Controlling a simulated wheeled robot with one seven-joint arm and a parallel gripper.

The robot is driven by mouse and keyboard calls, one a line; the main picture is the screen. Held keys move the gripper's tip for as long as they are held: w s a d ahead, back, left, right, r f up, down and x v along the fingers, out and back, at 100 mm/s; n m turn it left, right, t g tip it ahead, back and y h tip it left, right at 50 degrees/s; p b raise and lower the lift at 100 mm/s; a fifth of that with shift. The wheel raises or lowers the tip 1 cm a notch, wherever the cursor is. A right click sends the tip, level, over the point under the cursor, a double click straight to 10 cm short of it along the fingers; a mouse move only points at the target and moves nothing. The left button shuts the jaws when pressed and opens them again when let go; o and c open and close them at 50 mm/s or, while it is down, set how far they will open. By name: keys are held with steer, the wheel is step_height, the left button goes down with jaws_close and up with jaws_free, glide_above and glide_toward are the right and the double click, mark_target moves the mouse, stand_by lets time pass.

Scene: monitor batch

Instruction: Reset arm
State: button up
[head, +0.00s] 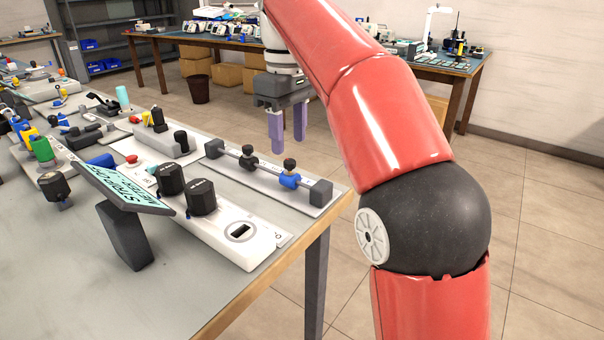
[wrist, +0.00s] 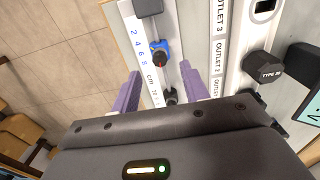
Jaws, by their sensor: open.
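My gripper (head: 288,124) hangs at the end of my red arm, past the far right edge of the near table in the head view. Its two purple fingers point down and stand apart, with nothing between them that I can see held. In the wrist view the open fingers (wrist: 160,88) frame part of a white slider rail (wrist: 143,37) marked in cm, lying below. The rail carries a blue slider (wrist: 158,47) and a dark one. In the head view the same rail (head: 262,184) lies along the table's right edge, apart from the gripper.
The near table (head: 190,290) holds a white panel with black knobs (head: 187,190), a tilted display (head: 125,190) and several small devices. A far table (head: 440,68), cardboard boxes (head: 228,75), a dark bin (head: 198,88) and shelves stand behind. Open tiled floor (head: 535,240) lies to the right.

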steer(key=shift+r, duration=0.25)
steer(key=shift+s+d, duration=0.1)
steer(key=shift+d, duration=0.05)
steer(key=s+d+f+m+t, duration=0.2)
steer(key=s+d+m, duration=0.1)
steer(key=s+d, duration=0.3)
steer(key=s+d+f+m+t, duration=0.1)
steer(key=s+d+f+m, duration=0.2)
steer(key=s+d+f, duration=0.2)
steer(key=s+d+f+m+t, duration=0.2)
steer(key=s+d+f+m, duration=0.2)
steer(key=s+f, duration=0.7)
steer(key=shift+d+f+t, duration=0.3)
steer(key=shift+d+f, duration=0.15)
steer(key=shift+f, duration=0.5)
